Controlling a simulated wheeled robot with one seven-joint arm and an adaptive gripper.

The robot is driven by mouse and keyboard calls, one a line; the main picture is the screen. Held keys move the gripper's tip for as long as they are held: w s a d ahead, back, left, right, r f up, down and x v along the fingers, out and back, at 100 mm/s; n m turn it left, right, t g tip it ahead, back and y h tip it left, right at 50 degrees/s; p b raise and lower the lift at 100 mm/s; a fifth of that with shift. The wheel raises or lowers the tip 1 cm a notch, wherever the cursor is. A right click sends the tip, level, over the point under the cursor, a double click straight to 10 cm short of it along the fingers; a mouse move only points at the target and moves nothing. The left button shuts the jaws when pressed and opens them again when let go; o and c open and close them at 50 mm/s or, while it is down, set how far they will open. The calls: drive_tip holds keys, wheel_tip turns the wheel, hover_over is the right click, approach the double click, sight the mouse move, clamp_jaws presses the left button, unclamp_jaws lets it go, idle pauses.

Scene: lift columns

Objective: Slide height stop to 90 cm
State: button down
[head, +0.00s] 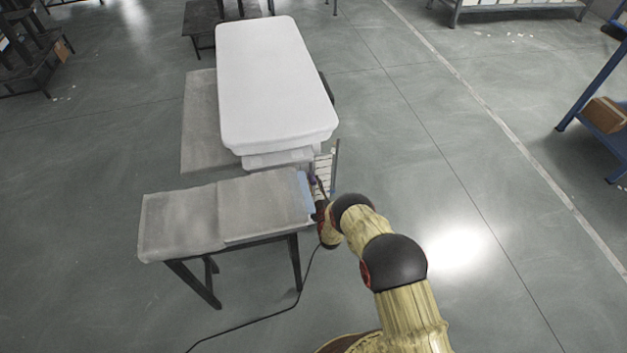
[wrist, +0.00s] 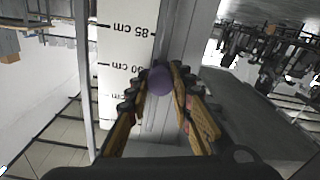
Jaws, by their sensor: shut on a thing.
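The height stop is a round purple knob (wrist: 160,80) on a grey rail beside a white height scale (wrist: 127,50). The scale reads upside down in the wrist view, with 85 cm at the top and the 90 cm mark lower, just left of the knob. The knob lies close to the 90 cm line, slightly lower in the picture; the exact reading is unclear. My gripper (wrist: 155,90) is shut on the knob, a finger on each side. In the head view, the knob (head: 313,180) is tiny beside the scale (head: 325,175), and my gripper is mostly hidden.
A white padded table (head: 275,80) stands behind the scale. A lower grey bench (head: 220,215) stands to the left of my arm. A black cable (head: 275,310) runs across the floor. Open floor lies to the right, with a blue shelf (head: 595,90) at the far right.

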drive_tip(key=c, duration=1.6)
unclamp_jaws()
drive_tip(key=shift+o, duration=0.2)
drive_tip(key=shift+s, duration=0.1)
drive_tip(key=v, duration=1.1)
drive_tip(key=shift+s, duration=0.35)
drive_tip(key=shift+d, duration=0.15)
